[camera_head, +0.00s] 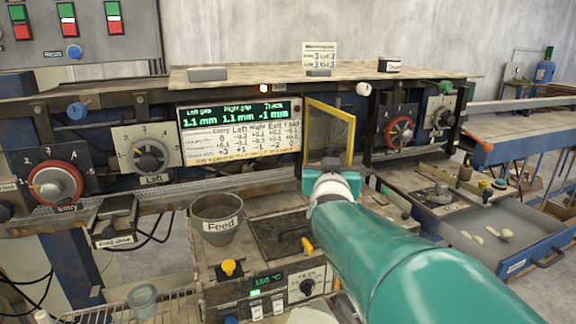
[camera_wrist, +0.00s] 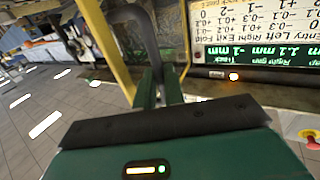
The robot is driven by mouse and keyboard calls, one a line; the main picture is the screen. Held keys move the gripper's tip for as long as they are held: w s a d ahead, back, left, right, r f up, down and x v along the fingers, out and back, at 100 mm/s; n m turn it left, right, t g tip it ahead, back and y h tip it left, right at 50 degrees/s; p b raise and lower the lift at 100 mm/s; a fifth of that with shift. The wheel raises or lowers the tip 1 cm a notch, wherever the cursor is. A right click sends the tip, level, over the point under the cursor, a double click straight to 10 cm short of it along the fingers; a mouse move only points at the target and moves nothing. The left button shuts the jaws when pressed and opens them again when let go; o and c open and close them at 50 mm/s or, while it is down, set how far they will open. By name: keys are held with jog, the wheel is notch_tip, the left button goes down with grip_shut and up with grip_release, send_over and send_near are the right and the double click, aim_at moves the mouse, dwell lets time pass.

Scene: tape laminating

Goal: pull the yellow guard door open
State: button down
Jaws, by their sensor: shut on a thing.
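The yellow guard door (camera_head: 351,142) is a yellow-framed panel to the right of the green-lit display. Its frame slants relative to the display, but I cannot tell how far it is open. My gripper (camera_head: 331,164) is at its lower part, and my teal arm hides what lies below. In the wrist view, the yellow frame (camera_wrist: 105,45) runs along the left of a dark curved handle (camera_wrist: 133,14). My green fingers (camera_wrist: 158,88) are shut on the handle's lower end, which is partly hidden between them.
The display (camera_head: 238,131) is left of the door. Red-rimmed knobs (camera_head: 55,185) sit on both sides. A grey Feed cup (camera_head: 216,222) and a heater box (camera_head: 270,285) stand below, close to my arm.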

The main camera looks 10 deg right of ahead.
dwell(0.3)
jog(key=c, duration=1.5)
grip_release()
jog(key=shift+d, duration=0.15)
